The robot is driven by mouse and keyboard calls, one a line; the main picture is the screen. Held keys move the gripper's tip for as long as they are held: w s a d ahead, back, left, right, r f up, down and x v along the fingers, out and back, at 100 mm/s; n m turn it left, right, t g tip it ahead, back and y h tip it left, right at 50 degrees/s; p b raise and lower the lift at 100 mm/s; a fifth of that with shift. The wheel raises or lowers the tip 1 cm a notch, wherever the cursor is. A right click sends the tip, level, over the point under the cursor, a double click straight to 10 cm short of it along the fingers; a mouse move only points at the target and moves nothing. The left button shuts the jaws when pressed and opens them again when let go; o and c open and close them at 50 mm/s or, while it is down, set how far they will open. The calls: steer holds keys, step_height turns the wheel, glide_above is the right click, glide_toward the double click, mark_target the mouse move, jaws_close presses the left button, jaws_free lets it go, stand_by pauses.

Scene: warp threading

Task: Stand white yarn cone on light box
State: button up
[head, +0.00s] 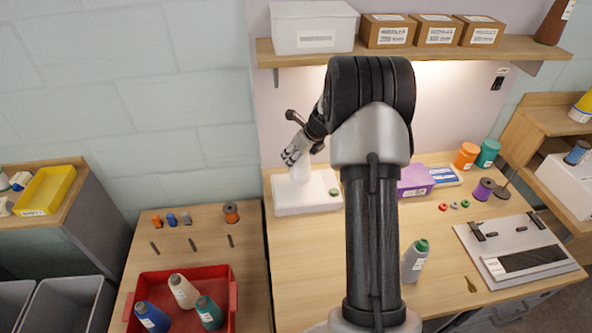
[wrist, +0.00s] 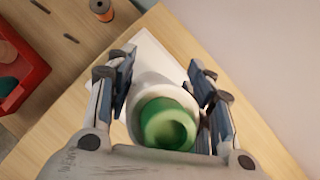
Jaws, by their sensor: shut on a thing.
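The white yarn cone (head: 300,172) is between the fingers of my gripper (head: 296,152), which is shut on it. In the head view the cone looks upright over the light box, its lower end at or very near the top face; I cannot tell whether it touches. The light box (head: 290,204) is a flat white slab at the table's back left. In the wrist view the cone (wrist: 139,103) shows end-on with a green tip, between the two fingers (wrist: 165,95). Part of the light box (wrist: 155,58) shows beyond it. The fingers hide the cone's tip in the head view.
A small green round piece (head: 334,191) is at the light box's right side. A purple box (head: 415,181) stands to the right. Another green-topped pale cone (head: 413,264) stands on the table front. A red tray (head: 232,283) of cones is at left. A shelf (head: 482,48) hangs above.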

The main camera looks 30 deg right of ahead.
mark_target(296, 165)
steer(key=shift+f+b, duration=0.9)
steer(key=shift+f, duration=1.2)
steer(key=shift+f, duration=0.1)
steer(key=shift+f, duration=0.15)
steer(key=o, duration=1.3)
steer(key=shift+c, duration=0.2)
